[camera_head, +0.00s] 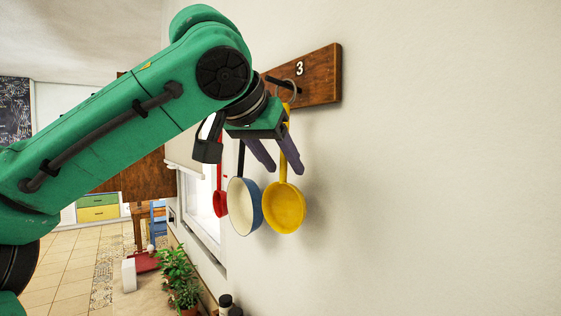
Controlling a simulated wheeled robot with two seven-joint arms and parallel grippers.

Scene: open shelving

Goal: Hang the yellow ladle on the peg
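The yellow ladle (284,207) hangs upright against the wall below the wooden board (320,78) marked 3. A ring at its top (287,90) is by the dark peg (279,82); it looks to be around the peg, but my arm partly covers this spot. My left gripper (286,171) is in front of the ladle's handle. Its two purple fingers are spread apart, pointing down, and part of the handle shows between them. I cannot tell whether a finger touches it. My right gripper is out of view.
A blue pan with a cream inside (243,206) and a red ladle (220,203) hang to the left of the yellow ladle, close by. A window (200,205) and potted plants (178,272) are beyond. The wall to the right is bare.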

